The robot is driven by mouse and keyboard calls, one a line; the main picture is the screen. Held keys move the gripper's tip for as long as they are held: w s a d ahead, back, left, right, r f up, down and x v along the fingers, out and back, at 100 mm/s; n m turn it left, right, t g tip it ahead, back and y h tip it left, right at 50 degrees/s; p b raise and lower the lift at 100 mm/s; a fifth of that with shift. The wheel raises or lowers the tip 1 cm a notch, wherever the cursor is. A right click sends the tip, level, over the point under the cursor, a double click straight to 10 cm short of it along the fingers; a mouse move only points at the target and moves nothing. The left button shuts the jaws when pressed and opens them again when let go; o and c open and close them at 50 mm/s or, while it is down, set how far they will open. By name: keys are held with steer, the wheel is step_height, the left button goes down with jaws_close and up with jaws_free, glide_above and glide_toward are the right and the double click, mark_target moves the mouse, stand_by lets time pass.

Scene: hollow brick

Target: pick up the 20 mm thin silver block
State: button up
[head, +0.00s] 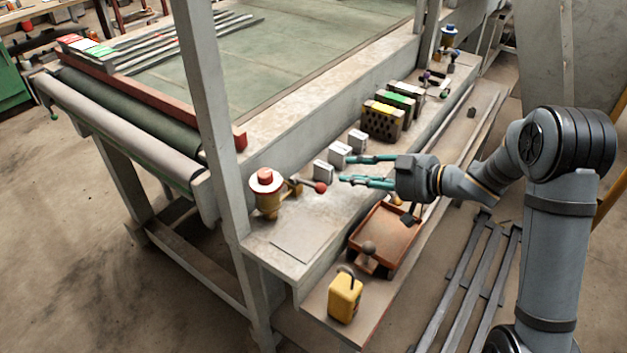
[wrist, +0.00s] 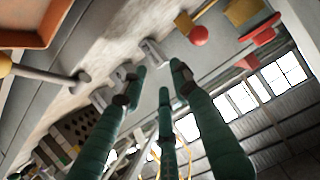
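Three small silver blocks stand in a row on the grey ledge: a near one (head: 323,171), a middle one (head: 339,153) and a far one (head: 357,139). I cannot tell from their size which is the 20 mm one. My gripper (head: 344,169) is open, its teal fingers spread and pointing left towards the near and middle blocks. In the wrist view my gripper (wrist: 160,80) has nothing between its fingers, and a silver block (wrist: 153,52) shows just beyond the fingertips. More silver blocks are partly hidden behind the left finger.
A red-knobbed lever (head: 320,187) and a brass post with a red button (head: 266,190) stand left of the blocks. Hollow bricks (head: 383,121) stand farther along the ledge. An orange tray (head: 385,240) and a yellow box (head: 345,297) are on the lower shelf.

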mark_target(333, 169)
steer(key=w+a+f, duration=0.2)
steer(key=shift+w+a, duration=0.3)
steer(key=shift+w, duration=0.1)
steer(key=shift+w+a, duration=0.1)
steer(key=shift+a, duration=0.3)
steer(key=p+x, duration=0.1)
steer(key=x, duration=0.3)
steer(key=shift+w+a+f, duration=0.1)
steer(key=shift+w+a, duration=0.15)
steer(key=c, duration=0.3)
steer(key=c, duration=0.4)
jaws_close()
